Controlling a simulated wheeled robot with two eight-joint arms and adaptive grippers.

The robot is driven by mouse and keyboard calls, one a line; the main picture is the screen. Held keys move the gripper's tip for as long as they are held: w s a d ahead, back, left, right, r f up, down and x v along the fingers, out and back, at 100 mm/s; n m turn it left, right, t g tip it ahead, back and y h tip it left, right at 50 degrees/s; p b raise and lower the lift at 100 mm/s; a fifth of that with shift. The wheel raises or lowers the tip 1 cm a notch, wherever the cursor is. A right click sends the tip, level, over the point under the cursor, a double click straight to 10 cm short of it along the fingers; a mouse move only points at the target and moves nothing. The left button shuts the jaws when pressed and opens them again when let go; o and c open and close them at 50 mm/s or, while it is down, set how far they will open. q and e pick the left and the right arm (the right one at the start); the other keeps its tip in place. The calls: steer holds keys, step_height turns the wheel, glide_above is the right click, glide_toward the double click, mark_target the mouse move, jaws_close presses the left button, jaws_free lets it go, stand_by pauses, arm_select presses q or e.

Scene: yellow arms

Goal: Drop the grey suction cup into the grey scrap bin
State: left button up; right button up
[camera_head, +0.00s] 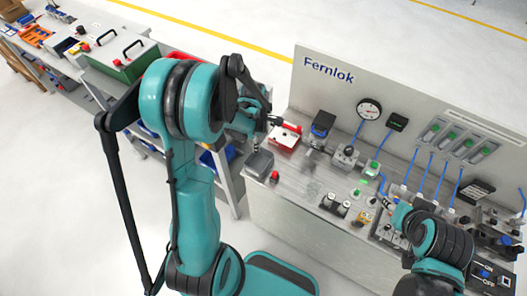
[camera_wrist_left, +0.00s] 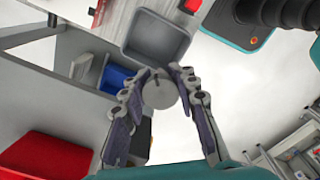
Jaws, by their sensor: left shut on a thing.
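The grey suction cup (camera_wrist_left: 160,93), a round grey disc with a small dark stem, is between the fingers of my left gripper (camera_wrist_left: 172,80) in the left wrist view. The gripper is shut on it. In the head view my left gripper (camera_head: 257,143) is near the grey scrap bin (camera_head: 259,165) at the bench's left end; the cup cannot be made out there. In the left wrist view the open bin (camera_wrist_left: 157,38) lies just beyond the fingertips and looks empty. My right gripper (camera_head: 387,202) is over the right part of the bench, its jaws too small to read.
The bench (camera_head: 315,180) carries a red-and-white box (camera_head: 285,137) behind the bin and a red-topped part (camera_head: 274,176) beside it. A shelf with blue bins (camera_head: 215,158) stands to the left. Valves, gauges and blue tubes crowd the bench's right side.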

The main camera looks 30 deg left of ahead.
arm_select(q)
steer(key=shift+s+f+b, duration=0.1)
steer(key=shift+f+b, duration=0.5)
steer(key=shift+f, duration=0.05)
step_height(320, 180, down, 5)
steer(key=b, duration=0.3)
steer(key=shift+r, duration=0.2)
steer(key=o, duration=1)
steer(key=shift+r, duration=0.15)
step_height(320, 180, up, 12)
steer(key=shift+f, duration=0.1)
